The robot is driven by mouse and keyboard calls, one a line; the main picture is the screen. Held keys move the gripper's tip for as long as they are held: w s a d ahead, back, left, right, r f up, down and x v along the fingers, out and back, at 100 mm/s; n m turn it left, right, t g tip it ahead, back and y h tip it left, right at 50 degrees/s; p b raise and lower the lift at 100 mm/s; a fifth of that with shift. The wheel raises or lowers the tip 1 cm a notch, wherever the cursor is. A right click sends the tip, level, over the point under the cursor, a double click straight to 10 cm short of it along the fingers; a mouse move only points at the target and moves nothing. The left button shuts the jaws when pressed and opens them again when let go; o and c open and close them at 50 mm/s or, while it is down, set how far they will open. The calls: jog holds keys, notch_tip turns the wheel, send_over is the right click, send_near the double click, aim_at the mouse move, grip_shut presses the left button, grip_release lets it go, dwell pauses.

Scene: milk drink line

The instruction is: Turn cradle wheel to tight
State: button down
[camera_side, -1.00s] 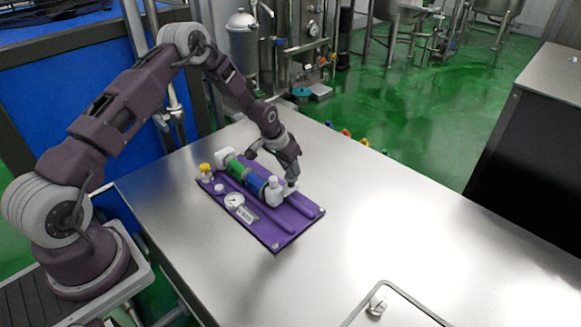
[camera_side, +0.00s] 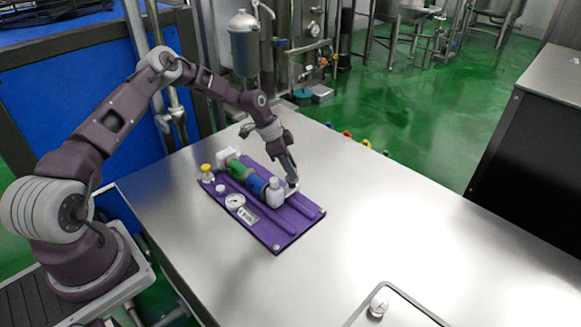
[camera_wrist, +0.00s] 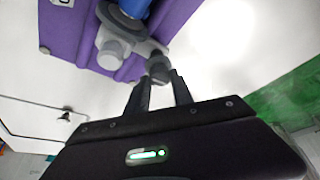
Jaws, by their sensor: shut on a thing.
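A purple board (camera_side: 280,238) lies on the steel table and carries a cradle with a green and a blue cylinder (camera_side: 256,184) between white end blocks. The cradle wheel (camera_side: 291,191) is a pale part at the right end, mostly hidden by my gripper and the end block. In the wrist view the wheel (camera_wrist: 143,47) looks grey, with a dark knob (camera_wrist: 158,70) on its edge. My gripper (camera_side: 291,180) is shut on this knob; its fingertips (camera_wrist: 160,80) lie on either side of it. Any tight marking cannot be made out.
A round dial (camera_side: 235,201), a label plate (camera_side: 248,215) and a yellow-topped knob (camera_side: 206,168) sit on the board's left side. The table right of the board is bare.

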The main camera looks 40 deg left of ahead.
jog(key=shift+s+a+f+m, duration=0.1)
jog(key=shift+m, duration=0.3)
jog(key=c, duration=1.1)
grip_release()
jog(key=v, duration=0.7)
